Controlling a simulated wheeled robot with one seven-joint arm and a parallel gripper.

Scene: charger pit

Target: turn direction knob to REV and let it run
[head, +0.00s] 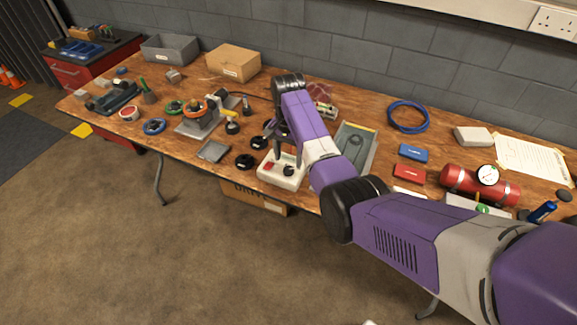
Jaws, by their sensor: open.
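A white control box (281,177) sits at the front edge of the table. It has a red part (268,166) on its left and a dark round knob (288,171) on its right. The knob's markings and pointer are too small to read, so its setting cannot be told. My gripper (285,155) points down just above and behind the knob, with its jaws open. Whether a finger touches the knob cannot be told.
Black rings (245,161) lie left of the box, near a grey flat tray (213,151). A machine with an orange ring (195,111) stands further left.

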